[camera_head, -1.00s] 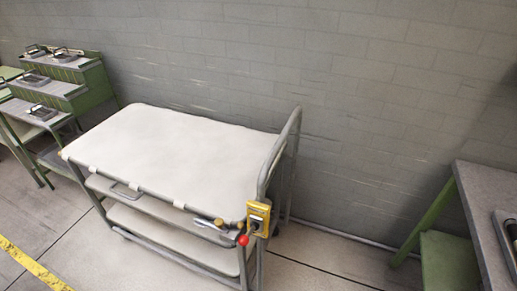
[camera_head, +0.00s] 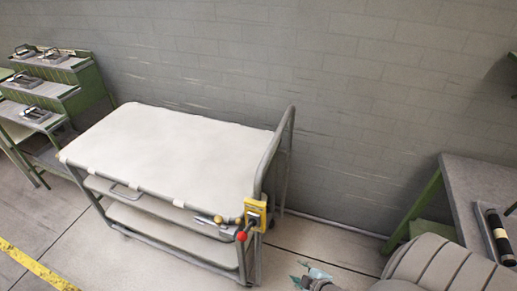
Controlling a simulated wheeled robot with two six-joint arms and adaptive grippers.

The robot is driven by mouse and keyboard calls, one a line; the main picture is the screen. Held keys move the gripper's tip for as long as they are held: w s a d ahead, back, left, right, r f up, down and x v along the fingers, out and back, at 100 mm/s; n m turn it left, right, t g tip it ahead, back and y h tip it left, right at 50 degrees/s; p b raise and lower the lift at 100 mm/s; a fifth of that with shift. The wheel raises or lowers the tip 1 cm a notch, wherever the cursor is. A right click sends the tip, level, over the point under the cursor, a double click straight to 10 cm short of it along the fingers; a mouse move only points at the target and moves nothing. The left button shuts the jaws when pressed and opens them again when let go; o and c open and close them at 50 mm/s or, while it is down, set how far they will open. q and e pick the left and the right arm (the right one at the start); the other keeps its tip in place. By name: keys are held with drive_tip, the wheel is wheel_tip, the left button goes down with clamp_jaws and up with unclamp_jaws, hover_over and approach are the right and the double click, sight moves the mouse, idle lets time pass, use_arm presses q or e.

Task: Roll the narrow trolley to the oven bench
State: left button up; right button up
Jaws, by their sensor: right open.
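A trolley (camera_head: 175,150) with a cream top, lower shelves and a grey tube frame stands along the wall in the middle of the view. Its raised push handle (camera_head: 272,150) is at its right end. A yellow box (camera_head: 256,214) and a red knob (camera_head: 241,236) sit at its near right corner. My right gripper (camera_head: 309,275) is open and empty at the bottom edge, low and to the right of the trolley, apart from it. My left gripper is out of view. I cannot tell which bench is the oven bench.
A green stepped bench (camera_head: 84,83) with metal items stands at the left, close to the trolley's far end. A grey-topped green bench (camera_head: 466,178) stands at the right. Bare floor lies between it and the trolley. A yellow floor line (camera_head: 36,268) runs at lower left.

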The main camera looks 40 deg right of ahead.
drive_tip(key=w+d+r+n+t+p, duration=0.25)
drive_tip(key=w+r, duration=0.25)
drive_tip(key=r, duration=0.6)
drive_tip(key=w+d+r+n+t+p, duration=0.1)
drive_tip(key=w+r+n+t, duration=0.4)
drive_tip(key=r, duration=0.6)
drive_tip(key=n+h+p, duration=0.1)
drive_tip(key=n+h, duration=0.1)
approach(268, 153)
drive_tip(key=x, duration=0.3)
drive_tip(key=b+x, duration=0.1)
drive_tip(key=x, duration=0.3)
drive_tip(key=f+x, duration=0.1)
drive_tip(key=x, duration=0.2)
drive_tip(key=shift+w+d+f, duration=0.1)
drive_tip(key=shift+d+f, duration=0.05)
drive_tip(key=shift+d, duration=0.25)
drive_tip(key=shift+w+d, duration=0.15)
drive_tip(key=shift+w, duration=0.35)
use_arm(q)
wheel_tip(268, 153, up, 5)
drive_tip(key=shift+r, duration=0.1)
use_arm(e)
clamp_jaws()
